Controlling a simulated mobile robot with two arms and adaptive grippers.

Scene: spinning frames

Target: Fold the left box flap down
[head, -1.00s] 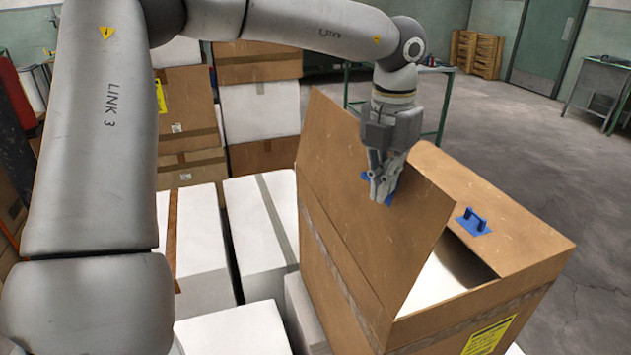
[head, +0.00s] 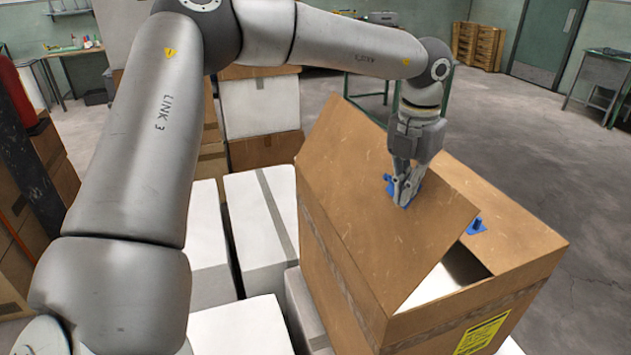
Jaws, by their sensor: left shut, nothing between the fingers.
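The brown cardboard box (head: 330,265) stands at the right of the head view, its top partly open. Its left flap (head: 350,185) is tilted inward over the opening, with its free edge still raised. My left gripper (head: 405,200) is shut, with its fingers at the small blue handle (head: 389,183) on the flap's outer face; they partly hide it. I cannot tell whether the fingertips touch the flap. The right flap (head: 500,215) lies about flat and bears another blue handle (head: 477,225). A white surface (head: 440,285) shows inside the box. My right gripper is not in view.
White boxes (head: 255,225) stand close along the left side of the open box. Stacked brown and white boxes (head: 262,105) stand behind. A yellow label (head: 483,333) is on the box front. Bare floor (head: 590,200) lies to the right.

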